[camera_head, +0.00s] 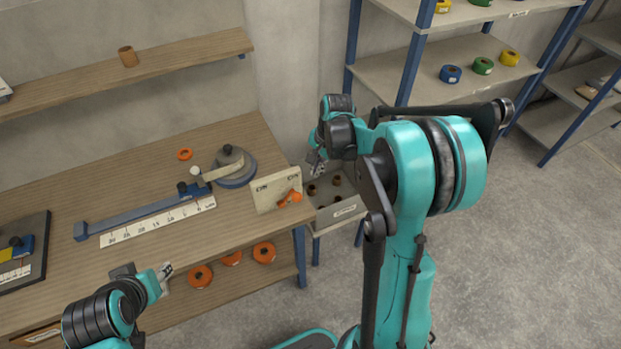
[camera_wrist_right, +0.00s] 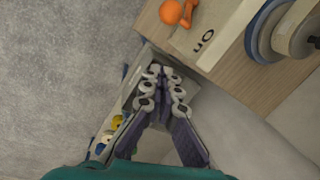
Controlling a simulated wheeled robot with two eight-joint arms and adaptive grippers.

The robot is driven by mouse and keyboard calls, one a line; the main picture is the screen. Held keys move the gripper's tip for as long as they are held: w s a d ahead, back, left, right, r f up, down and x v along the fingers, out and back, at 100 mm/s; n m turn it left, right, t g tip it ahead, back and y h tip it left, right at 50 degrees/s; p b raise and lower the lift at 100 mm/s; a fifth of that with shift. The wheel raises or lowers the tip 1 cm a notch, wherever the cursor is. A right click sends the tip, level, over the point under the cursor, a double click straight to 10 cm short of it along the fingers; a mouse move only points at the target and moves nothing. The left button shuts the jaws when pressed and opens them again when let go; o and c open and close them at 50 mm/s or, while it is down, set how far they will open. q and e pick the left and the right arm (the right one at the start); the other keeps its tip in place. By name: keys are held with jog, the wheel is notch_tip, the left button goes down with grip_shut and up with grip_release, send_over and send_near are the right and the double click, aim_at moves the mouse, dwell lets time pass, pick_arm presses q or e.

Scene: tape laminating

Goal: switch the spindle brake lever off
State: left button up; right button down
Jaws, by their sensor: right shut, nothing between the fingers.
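The spindle brake lever is an orange knobbed handle (camera_head: 291,198) on a pale labelled panel (camera_head: 274,189) at the right front corner of the workbench. In the right wrist view the orange lever (camera_wrist_right: 177,12) is at the top, beside the panel (camera_wrist_right: 208,40) with dark letters that look like ON. My right gripper (camera_head: 317,166) is shut and empty, beyond and right of the panel, apart from the lever. Its fingers also show in the right wrist view (camera_wrist_right: 162,88). My left gripper (camera_head: 165,271) is at the bench's front edge, far from the lever; its opening is unclear.
A spindle disc (camera_head: 236,168) with a blue rail (camera_head: 145,216) and a ruler strip (camera_head: 160,222) lies on the bench. A grey bin (camera_head: 342,211) with brown rolls stands right of the bench, below my right gripper. A tape shelf (camera_head: 440,70) stands behind.

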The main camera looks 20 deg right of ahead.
notch_tip(320, 180, down, 9)
jog(key=w+a+b, duration=0.1)
jog(key=b, duration=0.1)
pick_arm(q)
notch_tip(320, 180, down, 2)
jog(key=shift+f, duration=0.1)
pick_arm(e)
jog(key=a, duration=0.1)
jog(key=s+a+r, duration=0.1)
jog(key=a, duration=0.1)
jog(key=shift+s+a+r, duration=0.2)
jog(key=shift+a+r, duration=0.05)
jog(key=shift+r, duration=0.15)
pick_arm(q)
jog(key=shift+a, duration=0.1)
